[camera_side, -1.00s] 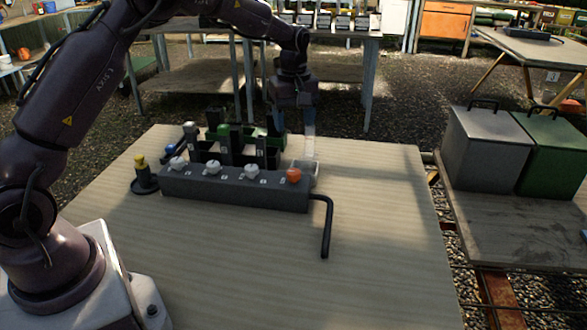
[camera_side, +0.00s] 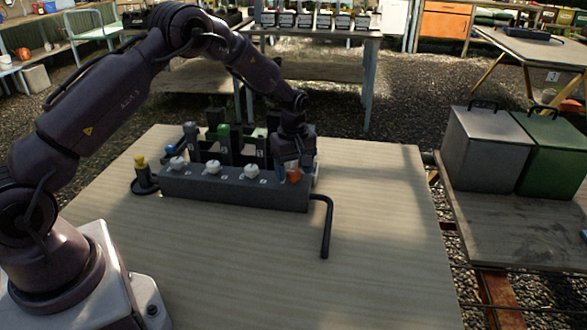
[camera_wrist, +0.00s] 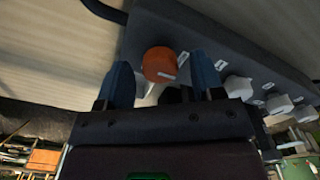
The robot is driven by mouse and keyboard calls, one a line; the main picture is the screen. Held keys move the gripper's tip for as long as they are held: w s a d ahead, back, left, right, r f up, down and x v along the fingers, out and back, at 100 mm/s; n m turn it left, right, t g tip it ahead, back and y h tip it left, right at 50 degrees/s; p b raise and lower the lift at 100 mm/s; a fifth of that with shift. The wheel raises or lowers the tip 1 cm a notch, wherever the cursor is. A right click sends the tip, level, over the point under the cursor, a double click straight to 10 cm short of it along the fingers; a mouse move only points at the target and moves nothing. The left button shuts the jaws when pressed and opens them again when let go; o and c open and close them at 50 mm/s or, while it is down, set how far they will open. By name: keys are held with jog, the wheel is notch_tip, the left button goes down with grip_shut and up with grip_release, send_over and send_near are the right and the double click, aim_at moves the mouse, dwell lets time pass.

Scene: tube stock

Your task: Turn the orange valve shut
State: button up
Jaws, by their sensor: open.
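The orange valve (camera_side: 294,175) is a round knob at the right end of a long grey manifold block (camera_side: 230,188). My gripper (camera_side: 293,170) is lowered at the valve, partly covering it in the side view. In the wrist view the orange valve (camera_wrist: 160,64) shows between and just beyond the blue fingertips of my gripper (camera_wrist: 163,75). The fingers are apart, one on either side of it. A pale mark shows on the knob's side. I cannot tell whether a finger touches the knob.
White knobs (camera_side: 251,171) sit along the same block to the left. A dark rack (camera_side: 228,145) with tubes stands behind it. A black bent pipe (camera_side: 327,225) leaves the block's right end. A yellow-topped black stand (camera_side: 143,175) is at the left. The front of the table is clear.

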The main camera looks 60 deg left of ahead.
jog(key=c, duration=0.9)
jog(key=shift+m, duration=0.3)
jog(key=m, duration=1.3)
jog(key=shift+m, duration=2.1)
